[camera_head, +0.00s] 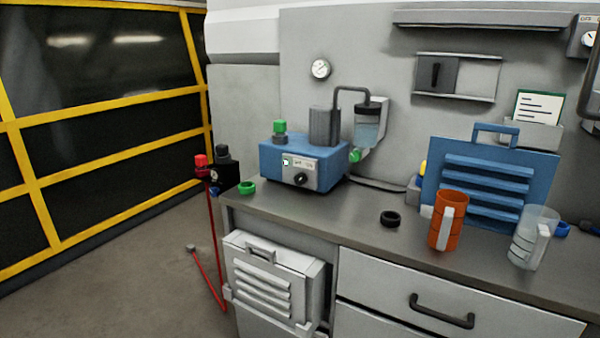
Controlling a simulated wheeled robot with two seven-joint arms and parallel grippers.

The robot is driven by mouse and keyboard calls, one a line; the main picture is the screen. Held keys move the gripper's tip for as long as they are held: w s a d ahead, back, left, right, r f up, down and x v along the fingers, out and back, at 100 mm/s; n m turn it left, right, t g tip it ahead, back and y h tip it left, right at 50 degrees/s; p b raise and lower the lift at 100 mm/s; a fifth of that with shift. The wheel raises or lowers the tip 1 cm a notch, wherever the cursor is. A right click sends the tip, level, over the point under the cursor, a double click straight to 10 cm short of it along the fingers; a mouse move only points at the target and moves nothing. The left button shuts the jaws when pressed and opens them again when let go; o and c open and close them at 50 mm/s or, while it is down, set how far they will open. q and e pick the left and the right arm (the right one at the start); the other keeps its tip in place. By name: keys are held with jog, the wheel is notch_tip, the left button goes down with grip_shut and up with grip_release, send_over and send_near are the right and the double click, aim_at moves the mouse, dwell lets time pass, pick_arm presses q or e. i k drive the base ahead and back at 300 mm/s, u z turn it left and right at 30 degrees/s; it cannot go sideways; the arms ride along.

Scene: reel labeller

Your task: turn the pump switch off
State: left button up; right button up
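A blue pump unit (270,157) stands on the left part of the grey worktop. Neither of my grippers is in view.
A green ring (247,188) and a black ring (390,218) lie on the worktop (345,215). An orange jug (449,222), a clear jug (528,240) and a blue louvred panel (490,165) stand at the right. Room in front of the pump is clear.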

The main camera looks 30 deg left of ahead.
aim_at(300, 178)
jog(key=u, duration=0.55)
jog(key=k, duration=1.3)
jog(key=u, duration=1.35)
jog(key=i, duration=1.45)
jog(key=u, duration=0.25)
jog(key=i, duration=1.45)
jog(key=z, duration=1.6)
jog(key=i, duration=0.7)
jog(key=z, duration=0.6)
